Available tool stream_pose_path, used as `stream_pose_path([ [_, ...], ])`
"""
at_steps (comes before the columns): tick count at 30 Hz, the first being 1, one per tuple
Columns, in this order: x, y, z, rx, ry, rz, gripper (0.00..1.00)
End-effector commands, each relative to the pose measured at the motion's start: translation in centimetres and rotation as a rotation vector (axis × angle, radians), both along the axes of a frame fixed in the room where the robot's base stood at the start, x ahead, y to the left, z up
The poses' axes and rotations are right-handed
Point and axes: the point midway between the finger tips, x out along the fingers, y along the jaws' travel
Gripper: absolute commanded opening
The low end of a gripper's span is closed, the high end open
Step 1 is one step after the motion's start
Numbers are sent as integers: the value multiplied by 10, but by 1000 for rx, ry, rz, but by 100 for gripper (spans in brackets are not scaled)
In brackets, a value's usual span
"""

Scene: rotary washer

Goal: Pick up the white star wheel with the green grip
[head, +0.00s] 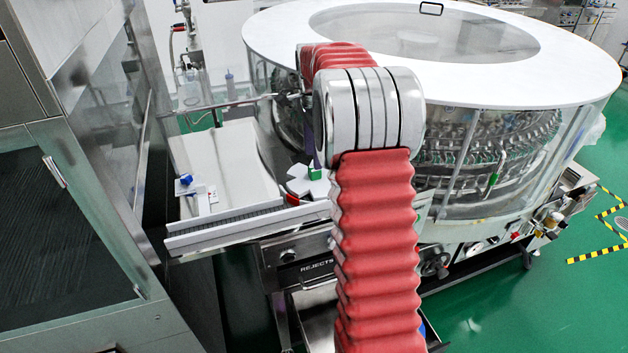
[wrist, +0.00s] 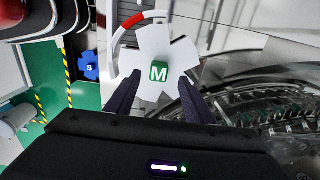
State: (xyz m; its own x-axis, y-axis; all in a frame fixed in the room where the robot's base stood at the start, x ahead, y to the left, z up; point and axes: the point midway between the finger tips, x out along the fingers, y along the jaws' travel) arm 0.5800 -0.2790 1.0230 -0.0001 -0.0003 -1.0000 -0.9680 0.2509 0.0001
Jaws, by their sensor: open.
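The white star wheel (wrist: 150,45) lies in the upper middle of the wrist view, with its green grip (wrist: 159,71) marked M at its centre. In the head view the white star wheel (head: 297,186) and green grip (head: 315,173) show just left of my arm, partly hidden by it. My gripper (wrist: 159,77) is open, its two dark fingers pointing toward the grip. The fingertips appear to either side of the grip with gaps showing; I cannot tell their height above it. In the head view my arm hides most of the gripper.
A red and white curved guide (wrist: 128,27) borders the star wheel. A blue part (wrist: 89,66) marked S lies to the left. The round washer (head: 480,95) with its glass wall stands right of the wheel. A steel cabinet (head: 75,220) stands at the left.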

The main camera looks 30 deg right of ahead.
Motion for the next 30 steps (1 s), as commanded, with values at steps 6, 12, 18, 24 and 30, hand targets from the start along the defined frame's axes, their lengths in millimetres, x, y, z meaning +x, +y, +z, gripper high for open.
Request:
stream_pose_path([
  [6,0,0,-4,0,1,0,48],
  [12,-2,-2,-27,2,3,0,48],
  [18,-2,-2,-49,0,1,0,48],
  [24,-2,-2,-52,0,1,0,48],
  [30,-2,-2,-52,0,0,0,48],
])
